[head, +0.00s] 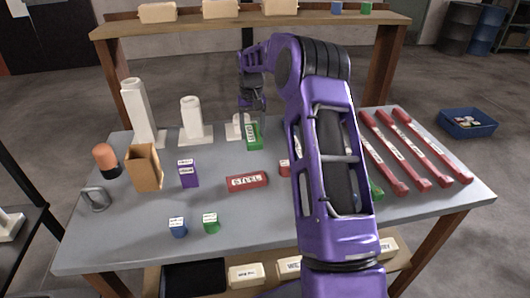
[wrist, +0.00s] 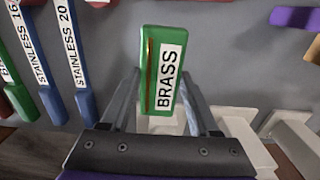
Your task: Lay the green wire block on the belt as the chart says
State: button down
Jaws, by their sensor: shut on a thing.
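My gripper (head: 252,108) is at the back middle of the grey table, reached over from the right. It is shut on a green block (wrist: 176,72) with a white label reading BRASS and a thin brown line along one side. In the wrist view the block sits between the two fingers of my gripper (wrist: 160,100). In the head view the green block (head: 254,137) shows just below the gripper, beside a small white stand. I cannot tell whether its underside touches the table. No belt or chart can be made out in either view.
A red STEEL block (head: 247,182), a purple block (head: 189,174) and small blue (head: 178,228) and green (head: 211,223) cubes lie in front. White towers (head: 140,112) stand back left. Red bars (head: 400,150) lie at right. My arm hides part of the table.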

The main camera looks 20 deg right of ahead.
aim_at(254, 159)
notch_tip(254, 159, down, 8)
jog(key=shift+r, duration=0.15)
dwell(0.3)
jog(key=shift+c, duration=0.6)
grip_release()
